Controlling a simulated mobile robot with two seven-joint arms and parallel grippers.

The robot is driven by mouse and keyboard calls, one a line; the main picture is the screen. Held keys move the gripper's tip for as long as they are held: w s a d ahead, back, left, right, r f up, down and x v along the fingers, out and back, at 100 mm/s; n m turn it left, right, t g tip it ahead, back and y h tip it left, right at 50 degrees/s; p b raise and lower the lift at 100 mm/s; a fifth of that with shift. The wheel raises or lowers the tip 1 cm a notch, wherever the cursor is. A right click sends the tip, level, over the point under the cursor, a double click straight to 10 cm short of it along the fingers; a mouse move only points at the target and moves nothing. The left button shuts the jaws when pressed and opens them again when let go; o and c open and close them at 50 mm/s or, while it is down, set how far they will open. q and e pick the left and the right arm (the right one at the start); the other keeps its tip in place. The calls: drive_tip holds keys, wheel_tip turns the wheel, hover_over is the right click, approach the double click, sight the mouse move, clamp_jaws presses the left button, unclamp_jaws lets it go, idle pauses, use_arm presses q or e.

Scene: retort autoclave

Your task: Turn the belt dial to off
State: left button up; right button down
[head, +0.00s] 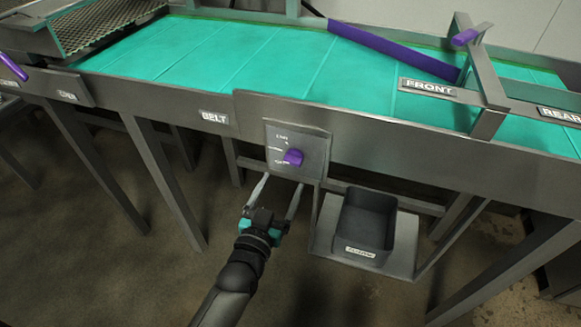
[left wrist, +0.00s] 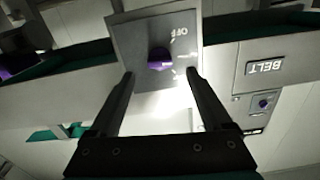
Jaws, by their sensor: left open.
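The belt dial is a purple knob (head: 293,157) on a grey square panel (head: 310,148) on the front of the conveyor, right of the BELT label (head: 215,118). In the left wrist view the knob (left wrist: 160,59) shows near the middle, with OFF lettering (left wrist: 180,32) on its panel. My left gripper (head: 279,192) is open and empty, just below and in front of the panel. In the left wrist view its two fingers (left wrist: 160,74) point at the panel on either side of the knob, apart from it as far as I can tell. My right gripper is not in view.
The teal belt (head: 260,62) runs above the panel, with a purple bar (head: 392,49) across it. A dark bin (head: 366,222) stands on a shelf at the right of my gripper. Table legs (head: 170,185) stand at the left. Open floor lies below.

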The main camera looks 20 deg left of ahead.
sight(293, 165)
use_arm(q)
drive_tip(key=w+b, duration=0.1)
drive_tip(key=w, duration=0.6)
drive_tip(key=shift+d, duration=0.15)
drive_tip(key=shift+c, duration=0.4)
clamp_jaws()
drive_tip(key=shift+n, duration=0.4)
drive_tip(key=n+p, duration=0.1)
drive_tip(key=n, duration=0.2)
drive_tip(key=shift+d+n+p, duration=0.1)
drive_tip(key=shift+n+p, duration=0.2)
drive_tip(key=shift+p, duration=0.1)
drive_tip(key=shift+d+n+p, duration=0.15)
drive_tip(key=shift+n+p, duration=0.25)
drive_tip(key=shift+n, duration=2.3)
